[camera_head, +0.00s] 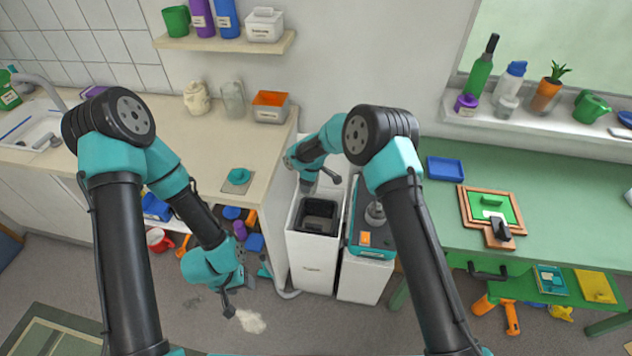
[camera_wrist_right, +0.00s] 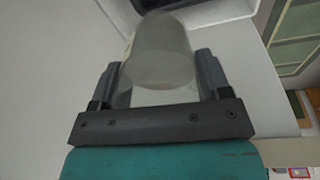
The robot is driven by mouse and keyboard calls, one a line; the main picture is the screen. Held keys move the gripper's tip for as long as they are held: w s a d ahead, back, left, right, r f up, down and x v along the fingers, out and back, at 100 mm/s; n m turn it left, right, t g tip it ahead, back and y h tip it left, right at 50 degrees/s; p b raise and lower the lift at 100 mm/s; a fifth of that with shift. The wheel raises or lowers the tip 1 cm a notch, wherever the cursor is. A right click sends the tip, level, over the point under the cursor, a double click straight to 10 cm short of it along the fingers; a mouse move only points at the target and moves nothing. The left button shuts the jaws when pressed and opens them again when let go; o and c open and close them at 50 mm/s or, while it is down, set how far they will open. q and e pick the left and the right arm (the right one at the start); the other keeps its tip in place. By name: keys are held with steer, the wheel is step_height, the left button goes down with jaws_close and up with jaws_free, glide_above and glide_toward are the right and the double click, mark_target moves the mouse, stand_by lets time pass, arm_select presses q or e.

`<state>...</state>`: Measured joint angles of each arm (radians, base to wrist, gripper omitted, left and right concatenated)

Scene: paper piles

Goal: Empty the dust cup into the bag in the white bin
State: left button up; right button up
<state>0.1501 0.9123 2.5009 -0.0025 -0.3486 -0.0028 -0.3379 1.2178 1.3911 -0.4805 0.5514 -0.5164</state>
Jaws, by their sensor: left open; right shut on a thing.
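The white bin (camera_head: 312,262) stands on the floor between the two counters, its top open. A dark bag (camera_head: 319,216) lines its opening. My right gripper (camera_head: 318,182) is over the back of the bin, near the wall. In the right wrist view my right gripper (camera_wrist_right: 160,88) is shut on the dust cup (camera_wrist_right: 160,56), a translucent grey cup between the two fingers. The cup's contents cannot be made out. My left gripper (camera_head: 236,298) is open and empty, low over the floor left of the bin.
A second white unit (camera_head: 364,282) with a teal-edged top stands against the bin's right side. The beige counter (camera_head: 215,150) is to the left, the green table (camera_head: 560,215) to the right. A pale dust patch (camera_head: 250,321) lies on the floor near my left gripper.

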steer(key=shift+d, duration=0.1)
steer(key=shift+r, duration=0.1)
steer(key=shift+w+a+r+t+y, duration=0.15)
steer(key=shift+a+t+y, duration=0.1)
steer(key=shift+t+y, duration=0.55)
steer(key=shift+t+y, duration=0.3)
steer(key=shift+y, duration=0.1)
steer(key=shift+w+a+t+y, duration=0.1)
steer(key=shift+t+y, duration=0.3)
steer(key=shift+y, duration=0.2)
steer(key=shift+t+y, duration=0.3)
